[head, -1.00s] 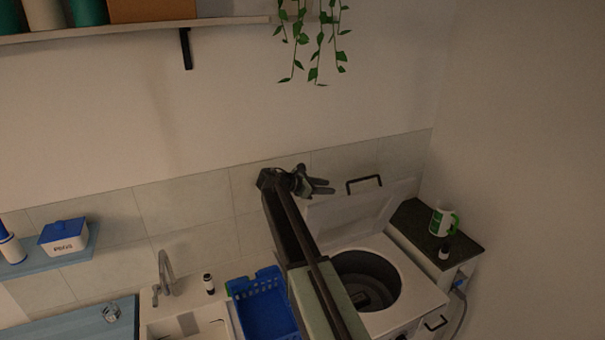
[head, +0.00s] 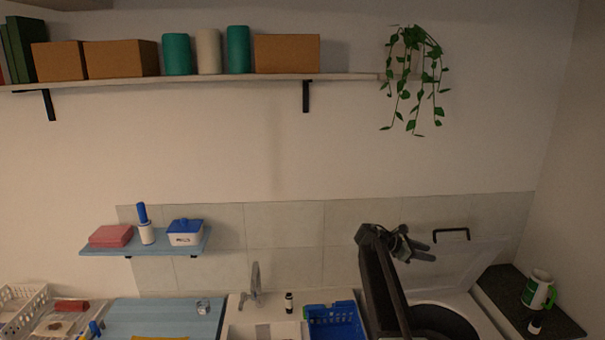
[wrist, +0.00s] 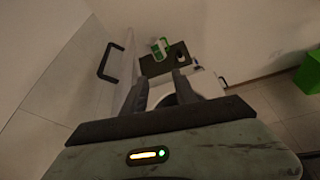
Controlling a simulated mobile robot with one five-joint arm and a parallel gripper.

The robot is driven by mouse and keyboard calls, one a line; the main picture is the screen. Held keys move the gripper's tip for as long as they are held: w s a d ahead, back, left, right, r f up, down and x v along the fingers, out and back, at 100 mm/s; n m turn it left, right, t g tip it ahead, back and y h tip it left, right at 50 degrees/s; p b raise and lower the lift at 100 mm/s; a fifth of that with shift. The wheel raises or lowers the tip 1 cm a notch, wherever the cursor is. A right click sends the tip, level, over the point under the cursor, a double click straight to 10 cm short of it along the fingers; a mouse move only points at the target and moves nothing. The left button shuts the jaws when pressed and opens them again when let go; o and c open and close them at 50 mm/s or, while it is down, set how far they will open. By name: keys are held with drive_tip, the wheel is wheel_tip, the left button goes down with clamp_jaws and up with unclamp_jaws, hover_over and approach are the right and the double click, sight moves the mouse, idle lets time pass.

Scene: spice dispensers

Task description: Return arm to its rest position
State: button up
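My gripper (head: 424,251) is raised at the right, in front of the tiled wall and to the left of the open lid's black handle (head: 452,234). Its fingers point right and are apart, with nothing between them. In the wrist view my gripper (wrist: 162,85) also shows two separated dark fingers and no held object. The arm reaches up from the bottom edge, in front of the open-topped washer (head: 440,322).
A blue basket (head: 335,320) and a small dark bottle (head: 289,301) stand left of the arm. The washer lid (head: 470,265) stands open close behind the gripper.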

drive_tip(key=s+a+f+m+y+b, duration=0.2)
drive_tip(key=s+a+f+b, duration=0.2)
drive_tip(key=s+f+b, duration=0.5)
drive_tip(key=s+a+f+m+y+b, duration=0.1)
drive_tip(key=s+a+f+y+b, duration=0.15)
drive_tip(key=f+b, duration=0.7)
drive_tip(key=s+a+f+m+y+b, duration=0.2)
drive_tip(key=s+a+f+b, duration=0.4)
drive_tip(key=f, duration=0.9)
drive_tip(key=s+a+f+m+g+y, duration=0.1)
drive_tip(key=s+a+f+m+y, duration=0.2)
drive_tip(key=s+a+m, duration=0.3)
drive_tip(key=s+a+f+m+y, duration=0.3)
drive_tip(key=s+a+m+y, duration=0.1)
drive_tip(key=s+a+m, duration=0.2)
drive_tip(key=s+a, duration=0.1)
drive_tip(key=s, duration=0.1)
drive_tip(key=shift+s+m+g, duration=0.3)
drive_tip(key=shift+s+g, duration=0.05)
drive_tip(key=shift+g, duration=0.05)
